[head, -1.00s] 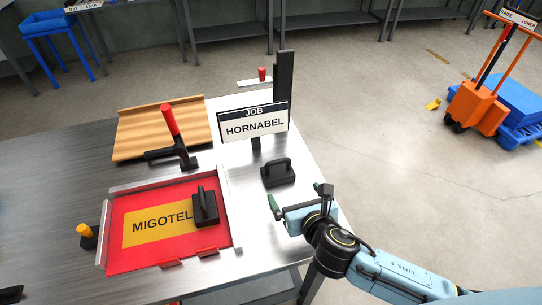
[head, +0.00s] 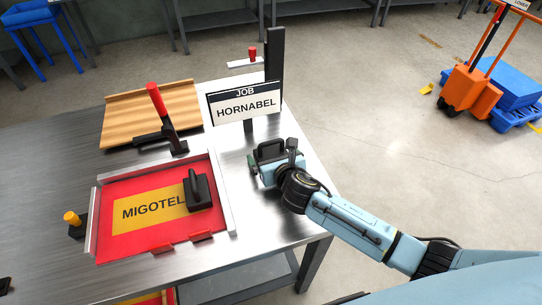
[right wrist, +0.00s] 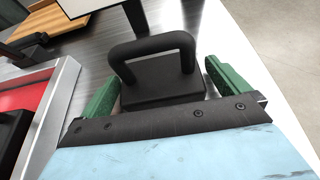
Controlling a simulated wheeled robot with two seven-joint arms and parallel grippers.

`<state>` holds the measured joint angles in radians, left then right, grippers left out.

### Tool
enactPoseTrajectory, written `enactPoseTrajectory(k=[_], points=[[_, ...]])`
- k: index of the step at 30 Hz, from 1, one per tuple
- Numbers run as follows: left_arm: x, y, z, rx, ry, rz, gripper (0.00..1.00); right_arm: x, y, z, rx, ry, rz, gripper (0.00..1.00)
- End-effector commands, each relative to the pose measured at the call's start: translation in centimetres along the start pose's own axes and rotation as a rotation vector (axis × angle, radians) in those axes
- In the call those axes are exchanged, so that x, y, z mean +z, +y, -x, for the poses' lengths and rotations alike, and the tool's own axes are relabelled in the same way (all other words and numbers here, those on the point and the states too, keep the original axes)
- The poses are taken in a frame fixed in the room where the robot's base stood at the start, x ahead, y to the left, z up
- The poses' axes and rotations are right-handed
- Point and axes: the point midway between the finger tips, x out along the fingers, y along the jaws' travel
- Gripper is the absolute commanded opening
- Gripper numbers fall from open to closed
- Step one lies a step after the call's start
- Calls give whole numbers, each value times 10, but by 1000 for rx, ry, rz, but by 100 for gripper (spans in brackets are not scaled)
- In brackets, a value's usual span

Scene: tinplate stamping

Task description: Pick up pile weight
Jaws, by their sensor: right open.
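A black weight with an arched handle stands on the metal table; this pile weight (head: 271,150) is partly hidden behind my right gripper in the head view. In the right wrist view the weight (right wrist: 160,82) stands upright, its base between the green fingers. My right gripper (head: 272,165) is open around it, with a finger on either side and no clear grip. A second black weight (head: 198,192) sits on the right part of the red MIGOTEL sheet (head: 125,240). My left gripper is not in view.
The JOB HORNABEL sign (head: 245,105) stands just behind the weight. A red-handled lever clamp (head: 160,115) and a wooden board (head: 135,118) are at the back left. The table's right edge (head: 310,180) is close to my right gripper.

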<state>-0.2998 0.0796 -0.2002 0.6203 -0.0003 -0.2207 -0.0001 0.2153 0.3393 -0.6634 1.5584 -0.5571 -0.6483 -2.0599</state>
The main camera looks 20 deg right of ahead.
Motion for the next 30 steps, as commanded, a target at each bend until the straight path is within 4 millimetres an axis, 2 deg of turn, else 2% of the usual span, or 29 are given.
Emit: enactPoseTrajectory(k=[8, 9, 27, 30], points=[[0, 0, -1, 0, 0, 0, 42, 0, 0, -5, 1, 1, -1, 100], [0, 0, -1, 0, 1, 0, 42, 0, 0, -4, 1, 1, -1, 97], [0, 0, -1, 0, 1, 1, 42, 0, 0, -4, 1, 1, 0, 19], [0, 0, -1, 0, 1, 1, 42, 5, 1, -4, 3, -9, -1, 16]])
